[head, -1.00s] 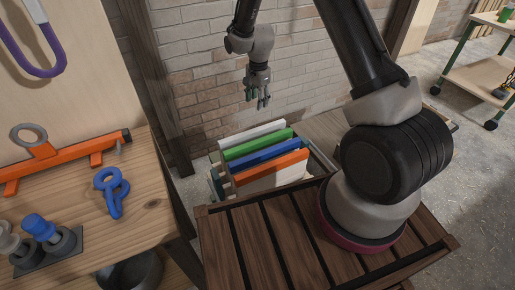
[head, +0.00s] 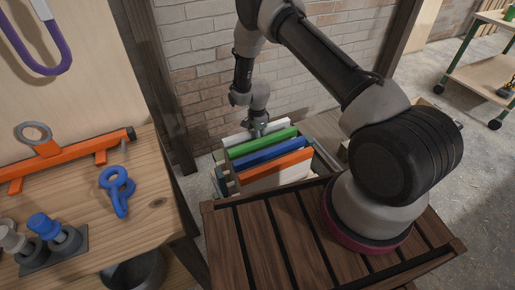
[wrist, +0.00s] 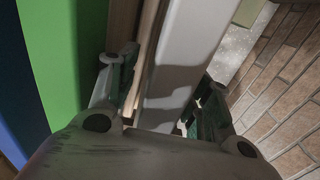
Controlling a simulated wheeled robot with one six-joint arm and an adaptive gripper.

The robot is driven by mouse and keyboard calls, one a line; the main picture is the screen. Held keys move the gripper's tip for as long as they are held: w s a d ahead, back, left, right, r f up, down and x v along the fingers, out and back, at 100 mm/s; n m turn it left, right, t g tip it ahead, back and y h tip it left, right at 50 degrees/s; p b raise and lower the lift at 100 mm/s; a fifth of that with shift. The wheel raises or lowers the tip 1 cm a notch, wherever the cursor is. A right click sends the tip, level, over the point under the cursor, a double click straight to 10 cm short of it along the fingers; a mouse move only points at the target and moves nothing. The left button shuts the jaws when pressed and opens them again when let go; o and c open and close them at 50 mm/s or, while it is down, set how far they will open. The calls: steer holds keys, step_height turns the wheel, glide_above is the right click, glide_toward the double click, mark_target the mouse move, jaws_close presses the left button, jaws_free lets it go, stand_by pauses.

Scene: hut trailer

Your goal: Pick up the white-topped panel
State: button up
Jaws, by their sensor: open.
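The white-topped panel (head: 236,139) stands on edge at the back of a rack, nearest the brick wall, in the head view. My gripper (head: 258,131) is over it, pointing down, and hides part of its top edge. In the wrist view the panel's white top (wrist: 187,50) runs between the two fingers of my gripper (wrist: 165,85). One finger is on the green-panel side, the other on the wall side. The jaws are open around the panel. I cannot tell whether either finger touches it.
Green (head: 262,142), blue (head: 268,153) and orange-topped (head: 274,165) panels stand in front of the white one in the rack. The brick wall (head: 200,97) is close behind. A wooden workbench (head: 155,200) with tools is at the left.

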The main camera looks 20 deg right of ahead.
jaws_close()
steer(key=shift+w, duration=0.1)
stand_by(0.5)
